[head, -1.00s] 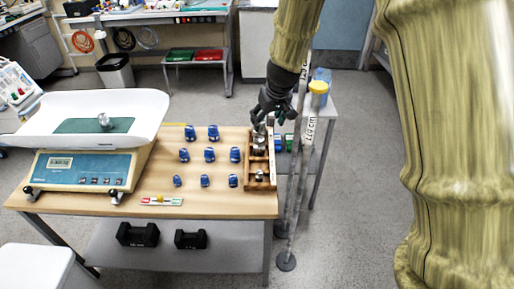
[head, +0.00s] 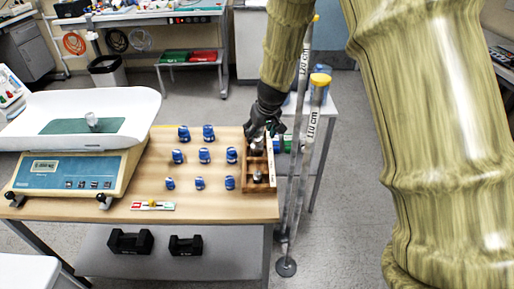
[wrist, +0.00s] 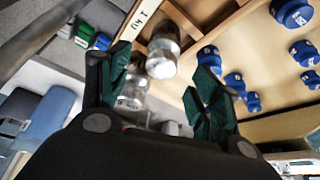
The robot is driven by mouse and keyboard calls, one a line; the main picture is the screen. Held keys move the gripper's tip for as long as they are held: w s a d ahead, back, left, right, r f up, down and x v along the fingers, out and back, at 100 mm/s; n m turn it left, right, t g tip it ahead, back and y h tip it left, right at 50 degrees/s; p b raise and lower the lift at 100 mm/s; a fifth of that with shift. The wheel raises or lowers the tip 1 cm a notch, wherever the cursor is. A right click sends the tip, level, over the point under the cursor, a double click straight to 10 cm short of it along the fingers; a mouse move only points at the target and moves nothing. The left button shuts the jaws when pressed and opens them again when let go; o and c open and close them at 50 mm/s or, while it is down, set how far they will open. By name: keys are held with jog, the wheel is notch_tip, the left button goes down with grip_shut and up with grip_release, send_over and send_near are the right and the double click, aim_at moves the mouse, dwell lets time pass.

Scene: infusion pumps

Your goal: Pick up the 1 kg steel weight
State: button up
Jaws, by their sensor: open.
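The wooden weight box (head: 246,188) stands at the right end of the table and holds shiny steel weights. A steel weight (head: 258,177) shows in its front part. My gripper (head: 258,136) points down over the back part of the box, partly hiding what is there. In the wrist view my gripper (wrist: 157,72) is open, its two dark green finger pads apart. A steel weight (wrist: 163,58) and another steel weight (wrist: 133,86) show in the gap between the fingers. A white label (wrist: 133,28) on the box rim seems to read 1 kg. Neither weight is gripped.
Upright poles marked 120 cm and 110 cm (head: 312,122) stand close at the right.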

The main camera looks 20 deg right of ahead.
aim_at(257, 138)
jog(key=shift+x, duration=2.65)
jog(key=shift+r, duration=0.1)
grip_shut()
